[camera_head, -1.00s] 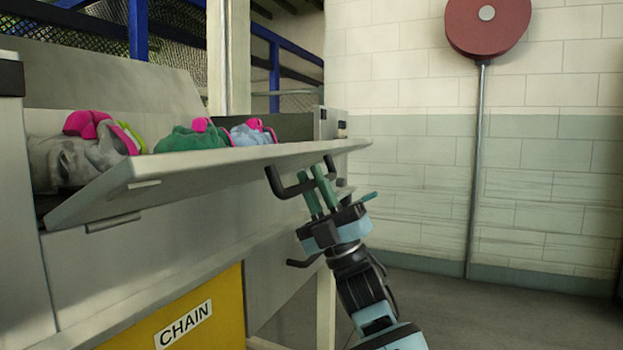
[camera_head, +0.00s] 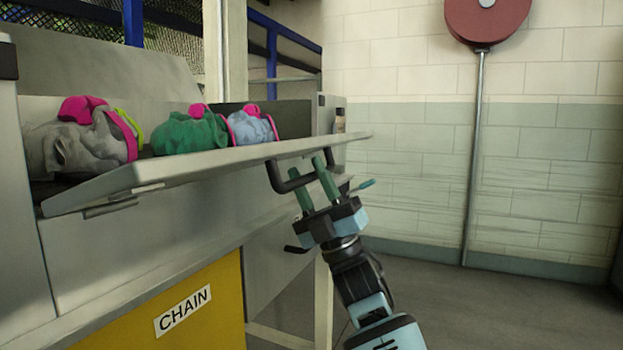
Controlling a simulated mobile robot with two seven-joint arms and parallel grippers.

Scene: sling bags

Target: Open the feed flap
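The feed flap (camera_head: 205,162) is a long grey panel along the front of a grey metal machine. It is tilted outward, lowered to near level, so the inside behind it shows. A black bar handle (camera_head: 277,180) hangs under its outer edge. My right gripper (camera_head: 308,173) is at this handle from below, its two green fingers spread apart. The handle bar passes at the fingers; whether they touch it is hard to tell. My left gripper is not in view.
Grey, green and blue bags (camera_head: 188,132) with pink straps lie behind the flap. A yellow panel with a CHAIN label (camera_head: 183,310) is below. A red disc on a pole (camera_head: 475,150) stands by the brick wall at right. The floor (camera_head: 480,310) right of my arm is clear.

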